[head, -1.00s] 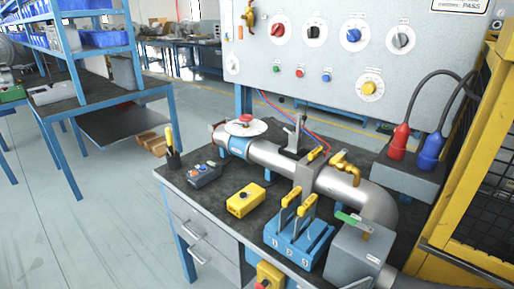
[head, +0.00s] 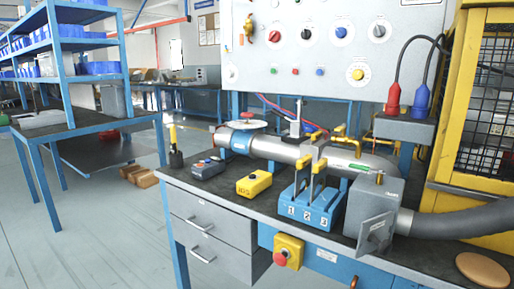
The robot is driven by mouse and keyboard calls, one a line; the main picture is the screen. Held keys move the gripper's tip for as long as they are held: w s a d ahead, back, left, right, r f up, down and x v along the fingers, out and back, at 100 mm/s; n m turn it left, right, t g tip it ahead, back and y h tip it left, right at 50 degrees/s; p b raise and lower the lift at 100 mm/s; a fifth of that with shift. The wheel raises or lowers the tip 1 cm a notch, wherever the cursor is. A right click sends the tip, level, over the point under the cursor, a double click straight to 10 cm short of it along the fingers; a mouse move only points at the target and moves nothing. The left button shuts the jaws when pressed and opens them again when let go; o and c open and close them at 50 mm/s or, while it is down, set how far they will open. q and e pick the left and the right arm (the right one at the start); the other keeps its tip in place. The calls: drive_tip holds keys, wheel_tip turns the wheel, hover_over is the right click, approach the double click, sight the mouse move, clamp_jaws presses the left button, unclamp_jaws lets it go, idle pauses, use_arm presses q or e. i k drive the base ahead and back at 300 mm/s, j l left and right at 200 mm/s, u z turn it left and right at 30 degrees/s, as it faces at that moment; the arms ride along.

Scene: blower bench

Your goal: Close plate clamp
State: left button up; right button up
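No part is labelled as the plate clamp. A grey upright lever fitting (head: 297,127), which may be the clamp, stands behind the silver pipe (head: 285,151) near the middle of the bench. Its base is hidden by the pipe and the yellow handles, and I cannot tell whether it is open or closed. A grey box with a plate on its front (head: 372,212) sits at the right end of the pipe. Neither of my grippers is in view.
The dark bench (head: 225,190) carries a blue block with numbered yellow levers (head: 308,209), a yellow box (head: 254,183) and a grey button box (head: 207,168). A control panel (head: 270,50) stands behind. A yellow cage (head: 450,120) bounds the right.

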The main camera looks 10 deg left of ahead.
sight(277, 114)
drive_tip(key=i+j+z, duration=0.2)
drive_tip(key=i+j, duration=0.35)
drive_tip(key=i+j+z, duration=0.2)
drive_tip(key=i+j, duration=0.3)
drive_tip(key=j, duration=0.15)
